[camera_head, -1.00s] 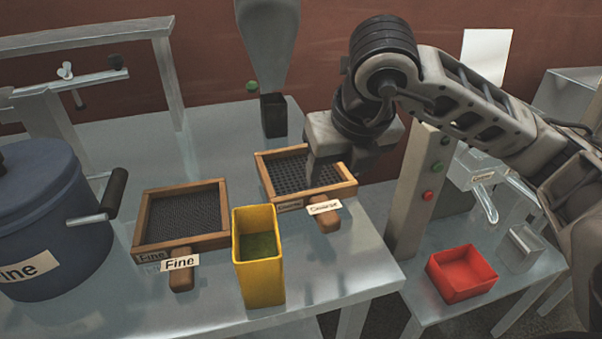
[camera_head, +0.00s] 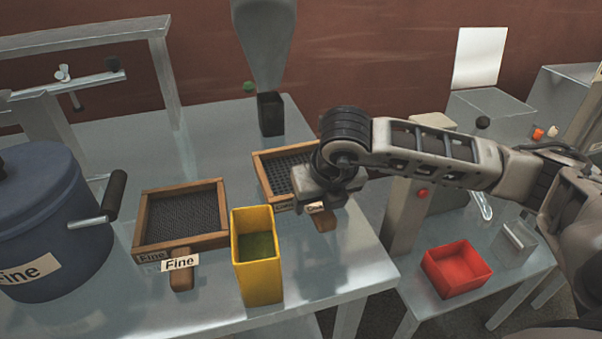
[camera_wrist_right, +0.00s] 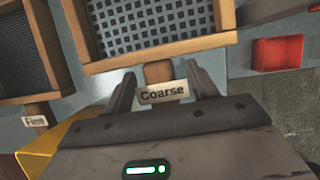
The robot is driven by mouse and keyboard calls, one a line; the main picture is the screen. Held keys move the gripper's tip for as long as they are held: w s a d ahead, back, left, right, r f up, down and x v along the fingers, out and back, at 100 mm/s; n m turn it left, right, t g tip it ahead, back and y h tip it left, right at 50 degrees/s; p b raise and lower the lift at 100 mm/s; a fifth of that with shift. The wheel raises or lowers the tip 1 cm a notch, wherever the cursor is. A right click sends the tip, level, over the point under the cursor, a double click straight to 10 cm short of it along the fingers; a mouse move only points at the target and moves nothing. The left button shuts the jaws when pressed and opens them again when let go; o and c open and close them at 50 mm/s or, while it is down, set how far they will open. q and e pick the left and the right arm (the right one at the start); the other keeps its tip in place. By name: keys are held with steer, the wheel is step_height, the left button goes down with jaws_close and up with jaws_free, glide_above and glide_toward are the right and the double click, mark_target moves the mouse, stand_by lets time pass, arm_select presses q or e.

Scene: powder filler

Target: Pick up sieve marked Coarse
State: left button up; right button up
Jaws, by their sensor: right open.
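The Coarse sieve has a wooden frame (camera_head: 270,177) around a dark mesh and lies on the metal table. My right gripper (camera_head: 312,204) is over its near right part in the head view and hides some of the frame and label. In the right wrist view, the sieve's mesh (camera_wrist_right: 150,25) is at the top and its handle, with the Coarse label (camera_wrist_right: 164,92), points toward me. My right gripper (camera_wrist_right: 163,90) is open, with one finger on each side of the handle and label. I cannot tell whether they touch. My left gripper is not in view.
A Fine sieve (camera_head: 142,222) lies to the left. A yellow container (camera_head: 258,272) with green contents stands between the two handles. A blue pot (camera_head: 40,225) is at the far left. A red tray (camera_head: 457,270) sits on a lower table to the right.

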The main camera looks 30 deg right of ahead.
steer(key=c, duration=1.2)
steer(key=shift+r, duration=0.1)
